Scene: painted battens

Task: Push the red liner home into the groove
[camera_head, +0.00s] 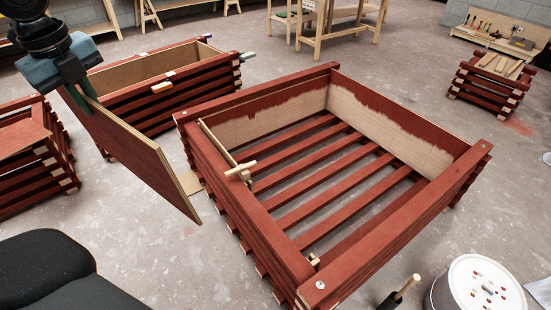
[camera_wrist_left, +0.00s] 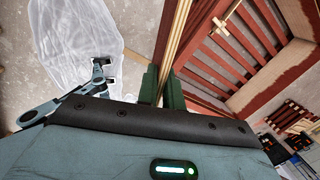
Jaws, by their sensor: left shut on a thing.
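The red liner (camera_head: 135,145) is a flat panel with a red face and pale wood edges. It hangs tilted at the left of the head view, in the air and apart from the large red slatted crate (camera_head: 235,225). My left gripper (camera_head: 80,98) is shut on its upper left edge with green fingers. In the left wrist view the liner's pale edge (camera_wrist_left: 177,45) runs up from between the fingers (camera_wrist_left: 162,85). The groove itself is too small to make out. My right gripper is not recognisable in either view.
A wooden clamp (camera_head: 240,170) sits on the crate's left wall. Partly painted panels (camera_head: 390,130) line its far and right walls. Another red crate (camera_head: 195,85) stands behind the liner. A white bucket (camera_head: 478,285) stands at front right.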

